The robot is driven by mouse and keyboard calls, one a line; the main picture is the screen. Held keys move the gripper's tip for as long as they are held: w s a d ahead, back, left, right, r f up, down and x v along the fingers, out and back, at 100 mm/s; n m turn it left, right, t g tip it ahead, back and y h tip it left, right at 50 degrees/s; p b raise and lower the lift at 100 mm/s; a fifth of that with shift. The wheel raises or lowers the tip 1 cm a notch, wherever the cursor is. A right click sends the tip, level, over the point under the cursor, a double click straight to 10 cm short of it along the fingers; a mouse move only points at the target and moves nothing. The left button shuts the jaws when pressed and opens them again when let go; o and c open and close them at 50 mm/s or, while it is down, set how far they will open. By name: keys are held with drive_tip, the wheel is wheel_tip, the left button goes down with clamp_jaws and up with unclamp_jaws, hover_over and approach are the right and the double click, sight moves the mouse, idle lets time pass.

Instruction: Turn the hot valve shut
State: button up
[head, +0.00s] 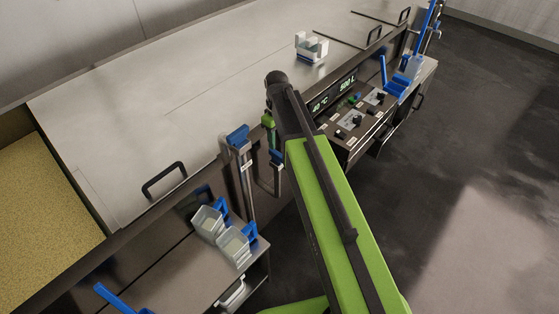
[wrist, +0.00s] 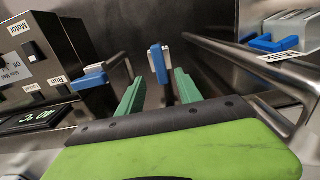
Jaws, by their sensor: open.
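In the wrist view, my gripper (wrist: 158,85) has its two green fingers apart, with nothing held between them. A blue-and-grey valve handle (wrist: 158,63) stands up just beyond the gap between the fingertips. A second blue handle (wrist: 90,77) sits on a metal pipe to the left of the fingers. I see no readable hot label on either, so I cannot tell which is the hot valve. In the head view, my gripper (head: 271,138) is at the vat's front side, partly hidden by my arm, with a blue part close by it.
A pipe labelled Milk (wrist: 282,57) runs along the right in the wrist view. The head view shows its blue top (head: 238,136) left of my gripper. A control panel (head: 355,115) is to the right. Jugs (head: 238,250) stand on a side table at lower left. Right floor is clear.

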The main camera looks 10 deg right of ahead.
sight(277, 153)
wheel_tip(277, 153, down, 7)
drive_tip(key=b, duration=0.5)
drive_tip(key=shift+f+b, duration=0.15)
drive_tip(key=shift+b, duration=0.15)
